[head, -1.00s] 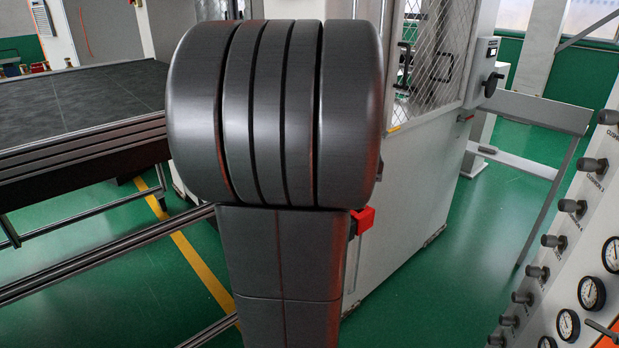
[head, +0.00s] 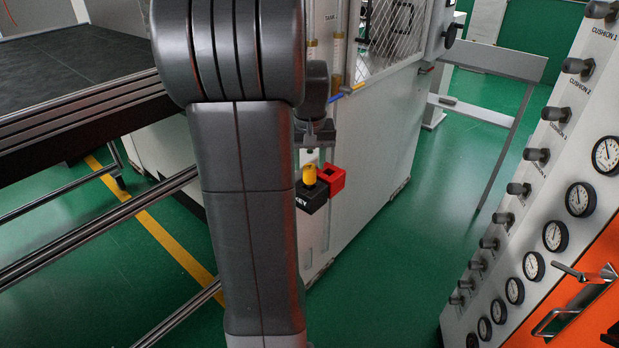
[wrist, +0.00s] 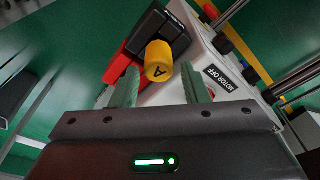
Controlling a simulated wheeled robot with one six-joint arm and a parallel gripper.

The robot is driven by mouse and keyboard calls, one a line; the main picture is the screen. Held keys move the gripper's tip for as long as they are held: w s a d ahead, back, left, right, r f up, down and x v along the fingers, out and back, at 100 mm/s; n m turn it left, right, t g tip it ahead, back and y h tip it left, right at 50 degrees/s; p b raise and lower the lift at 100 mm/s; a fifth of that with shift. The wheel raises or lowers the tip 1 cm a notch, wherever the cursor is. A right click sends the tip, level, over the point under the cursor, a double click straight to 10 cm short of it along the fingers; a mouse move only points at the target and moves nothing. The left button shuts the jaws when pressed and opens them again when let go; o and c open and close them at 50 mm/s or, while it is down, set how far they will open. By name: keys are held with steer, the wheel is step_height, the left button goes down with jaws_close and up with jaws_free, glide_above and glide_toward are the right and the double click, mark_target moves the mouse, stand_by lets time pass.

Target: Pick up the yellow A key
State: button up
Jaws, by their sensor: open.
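The yellow A key (wrist: 158,62) is a stubby yellow cylinder with a black A on its end. It stands out of a black box (wrist: 163,24). In the head view the key (head: 309,175) sits on top of the black box (head: 307,199), which is marked KEY. My gripper (wrist: 162,75) is open, and the key's lettered end shows between its two fingers with a gap on each side. I cannot tell how deep the key sits between them. In the head view my gripper (head: 311,158) is just above the key, partly hidden by my arm.
A red box (head: 331,181) adjoins the black box, close to the gripper. A white cabinet (head: 365,150) stands behind. A panel with gauges and knobs (head: 540,190) is at right, a dark table (head: 70,70) at left. Green floor is clear between cabinet and panel.

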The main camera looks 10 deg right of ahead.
mark_target(310, 166)
steer(key=f, duration=0.4)
steer(key=shift+w+d+f, duration=0.1)
steer(key=shift+w+f, duration=0.15)
steer(key=shift+w, duration=0.05)
steer(key=c, duration=0.8)
steer(key=shift+o, duration=0.2)
steer(key=shift+r, duration=0.15)
step_height(310, 166, up, 9)
steer(key=shift+r, duration=0.15)
step_height(310, 166, up, 6)
steer(key=p, duration=0.5)
steer(key=shift+s+d, duration=0.1)
